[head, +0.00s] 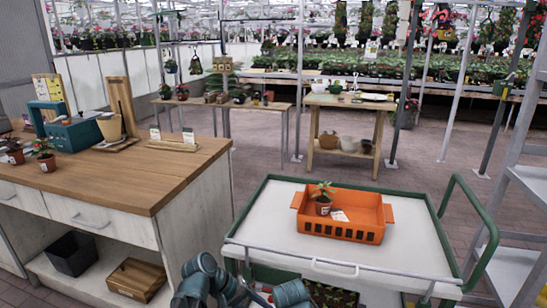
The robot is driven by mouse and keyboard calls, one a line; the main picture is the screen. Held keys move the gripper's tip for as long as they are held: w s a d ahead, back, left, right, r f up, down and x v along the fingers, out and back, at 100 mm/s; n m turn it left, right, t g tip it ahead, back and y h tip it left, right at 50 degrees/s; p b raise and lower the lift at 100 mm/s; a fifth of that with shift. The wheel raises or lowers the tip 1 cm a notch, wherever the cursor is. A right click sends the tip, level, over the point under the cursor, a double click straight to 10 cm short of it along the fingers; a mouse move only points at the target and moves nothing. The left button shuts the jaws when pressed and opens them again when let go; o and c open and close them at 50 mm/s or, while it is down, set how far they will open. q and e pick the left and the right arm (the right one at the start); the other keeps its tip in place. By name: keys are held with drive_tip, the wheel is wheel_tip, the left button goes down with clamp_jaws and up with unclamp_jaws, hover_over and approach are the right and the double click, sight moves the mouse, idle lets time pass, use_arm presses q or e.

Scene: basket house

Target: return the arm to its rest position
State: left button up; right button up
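Blue-grey links of my own arms show at the bottom edge of the head view, left of the cart's lower part. No gripper fingertips can be made out there. An orange basket (340,235) stands on the white top of a green-framed cart (270,225). A small potted plant (323,203) stands upright inside the basket at its left, with a white label card (340,215) beside it. No gripper is seen at the basket.
A wooden-topped counter (150,180) at left carries pots, a blue box (77,134) and boards. The cart's green handle (483,225) and a grey ladder-like rack (520,200) stand at right. Brick floor (255,165) lies open beyond the cart.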

use_arm(q)
drive_tip(key=s+a+f+m+y, duration=0.2)
drive_tip(key=a+y, duration=0.2)
drive_tip(key=a, duration=0.2)
drive_tip(key=s+a+f+m+y, duration=0.2)
drive_tip(key=a+f+y, duration=0.15)
drive_tip(key=a, duration=0.35)
drive_tip(key=s+d+r+m+p, duration=0.1)
drive_tip(key=d+r+p, duration=0.2)
drive_tip(key=r+p, duration=0.4)
drive_tip(key=s+d+r+m+y+p, duration=0.1)
drive_tip(key=s+d+r+p, duration=0.1)
drive_tip(key=d+r+p, duration=0.2)
drive_tip(key=s+d+r+m+g+p, duration=0.1)
drive_tip(key=s+d+r+p, duration=0.1)
drive_tip(key=r+p, duration=0.8)
drive_tip(key=shift+s+d+r+p, duration=0.25)
drive_tip(key=shift+d+r+p, duration=0.05)
drive_tip(key=shift+d+r, duration=0.5)
